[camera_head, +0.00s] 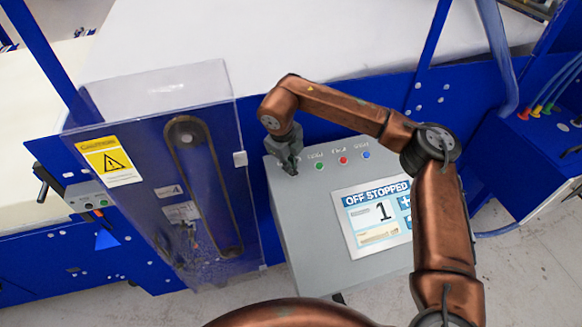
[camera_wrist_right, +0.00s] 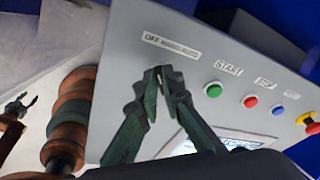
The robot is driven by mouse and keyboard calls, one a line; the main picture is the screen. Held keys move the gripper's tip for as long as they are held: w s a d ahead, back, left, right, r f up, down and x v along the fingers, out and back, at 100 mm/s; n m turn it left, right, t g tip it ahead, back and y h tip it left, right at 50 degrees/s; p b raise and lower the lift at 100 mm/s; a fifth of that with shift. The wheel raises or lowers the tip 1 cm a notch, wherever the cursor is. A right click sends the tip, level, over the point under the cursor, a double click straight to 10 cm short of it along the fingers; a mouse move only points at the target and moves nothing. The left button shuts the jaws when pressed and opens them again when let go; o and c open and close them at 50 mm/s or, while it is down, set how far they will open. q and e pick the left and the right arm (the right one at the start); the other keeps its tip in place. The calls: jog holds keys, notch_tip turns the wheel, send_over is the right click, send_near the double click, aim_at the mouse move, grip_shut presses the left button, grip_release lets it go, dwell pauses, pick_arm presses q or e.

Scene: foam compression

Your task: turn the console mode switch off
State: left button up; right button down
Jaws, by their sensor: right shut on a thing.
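The grey console (camera_head: 290,215) stands in the middle, and its screen (camera_head: 375,215) reads "OFF STOPPED" with a large 1. My right gripper (camera_head: 288,168) is at the console's upper left corner, at the mode switch. In the right wrist view my right gripper's fingers (camera_wrist_right: 160,78) come together just below the label "OFF HAND AUTO" (camera_wrist_right: 170,46). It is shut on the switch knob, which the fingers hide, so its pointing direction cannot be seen. My left gripper (camera_wrist_right: 20,103) shows small at the left of the right wrist view, fingers apart and empty, away from the console.
Green (camera_head: 320,166), red (camera_head: 343,160) and blue (camera_head: 367,155) buttons sit right of my right gripper. A red and yellow knob (camera_wrist_right: 307,119) is farther right. A clear guard (camera_head: 150,90) over a belt stands left of the console. Blue machine frames surround it.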

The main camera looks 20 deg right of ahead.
jog(key=shift+s+f+n, duration=0.15)
jog(key=shift+f+n, duration=0.15)
jog(key=shift+n, duration=0.3)
jog(key=c, duration=2.1)
grip_release()
jog(key=shift+r, duration=0.15)
